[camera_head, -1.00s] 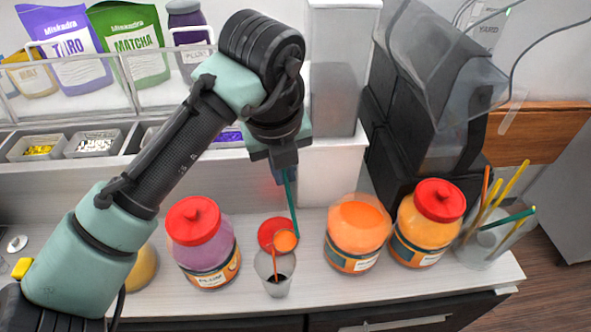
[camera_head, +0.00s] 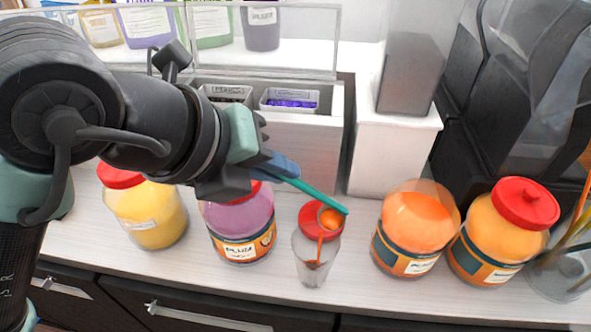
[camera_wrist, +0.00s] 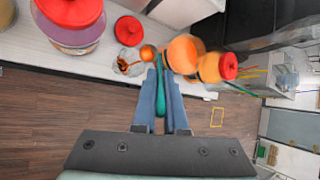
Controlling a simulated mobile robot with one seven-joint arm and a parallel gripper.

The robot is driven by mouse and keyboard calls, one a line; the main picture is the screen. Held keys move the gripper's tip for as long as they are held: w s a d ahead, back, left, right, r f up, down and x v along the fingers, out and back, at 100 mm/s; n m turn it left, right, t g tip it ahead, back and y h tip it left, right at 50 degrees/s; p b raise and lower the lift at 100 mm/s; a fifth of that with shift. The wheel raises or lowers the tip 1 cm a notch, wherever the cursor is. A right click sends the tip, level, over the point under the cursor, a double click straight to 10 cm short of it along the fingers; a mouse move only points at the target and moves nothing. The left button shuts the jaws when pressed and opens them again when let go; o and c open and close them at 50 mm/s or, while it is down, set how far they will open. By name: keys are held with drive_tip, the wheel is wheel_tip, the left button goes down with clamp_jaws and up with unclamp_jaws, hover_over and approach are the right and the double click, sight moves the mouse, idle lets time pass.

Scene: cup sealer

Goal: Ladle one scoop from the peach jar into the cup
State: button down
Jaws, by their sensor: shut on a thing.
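My gripper (camera_head: 283,167) is shut on the teal handle of a ladle (camera_head: 318,193), which is tilted well over to the right. Its bowl (camera_head: 330,219) shows orange over the rim of a clear cup (camera_head: 302,268). An orange streak runs from the bowl down into the cup, with some orange-red at the bottom. The open jar of orange filling (camera_head: 418,222), apparently the peach jar, stands right of the cup; its label is unreadable. In the wrist view, the blue fingers (camera_wrist: 161,112) hold the handle, and the bowl (camera_wrist: 147,53) is beside the cup (camera_wrist: 127,66).
A red lid (camera_head: 310,214) lies behind the cup. A plum jar (camera_head: 240,225) and a yellow jar (camera_head: 150,215) stand left. A red-lidded orange jar (camera_head: 503,230) stands right, near a container of sticks (camera_head: 560,272). A white block (camera_head: 392,155) stands behind.

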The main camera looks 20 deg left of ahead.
drive_tip(key=s+a+f+t+h+b, duration=0.2)
drive_tip(key=f+b, duration=0.5)
drive_tip(key=b, duration=0.8)
drive_tip(key=s+a+f+t+h+b, duration=0.1)
drive_tip(key=s+a+f+t+b, duration=0.2)
drive_tip(key=b, duration=1.2)
drive_tip(key=s+f+t, duration=0.3)
drive_tip(key=s+f, duration=0.1)
drive_tip(key=s, duration=0.1)
drive_tip(key=shift+s+a+f+n+h, duration=0.35)
drive_tip(key=shift+s+a+n+h, duration=0.05)
